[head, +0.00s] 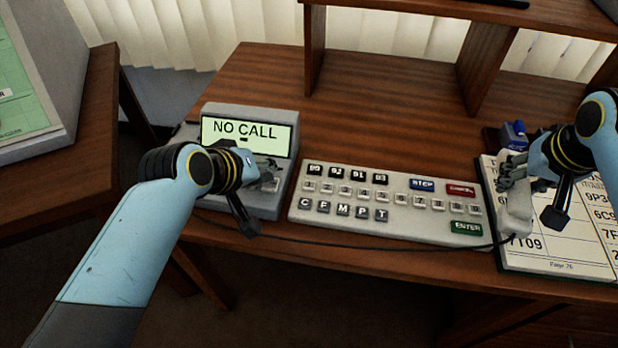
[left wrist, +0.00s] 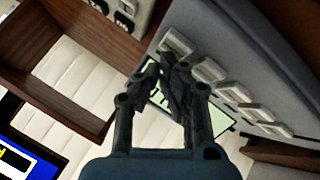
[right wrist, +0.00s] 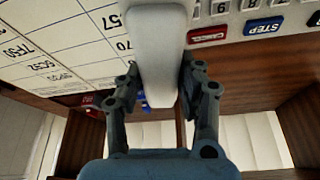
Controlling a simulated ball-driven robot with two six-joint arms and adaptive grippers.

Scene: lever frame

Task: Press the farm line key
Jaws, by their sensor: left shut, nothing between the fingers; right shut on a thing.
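A grey line console (head: 270,205) stands on the desk at left, its green screen (head: 278,137) reading "NO CALL". In the left wrist view, a row of several pale keys (left wrist: 236,92) runs along the console (left wrist: 235,40); I cannot read any labels, so I cannot tell which is the farm line key. My left gripper (head: 267,172) is shut and empty over the console's front; its tips (left wrist: 168,62) appear close to the keys at one end, contact unclear. My right gripper (head: 515,178) is shut on a white handset (head: 516,212), also in the right wrist view (right wrist: 155,45).
A white keyboard (head: 390,200) with black, grey, blue, red and green keys lies in mid-desk. A dark cord (head: 370,248) runs along the desk's front to the handset. A printed number pad (head: 545,258) lies under the handset. A blue item (head: 513,133) sits behind the pad.

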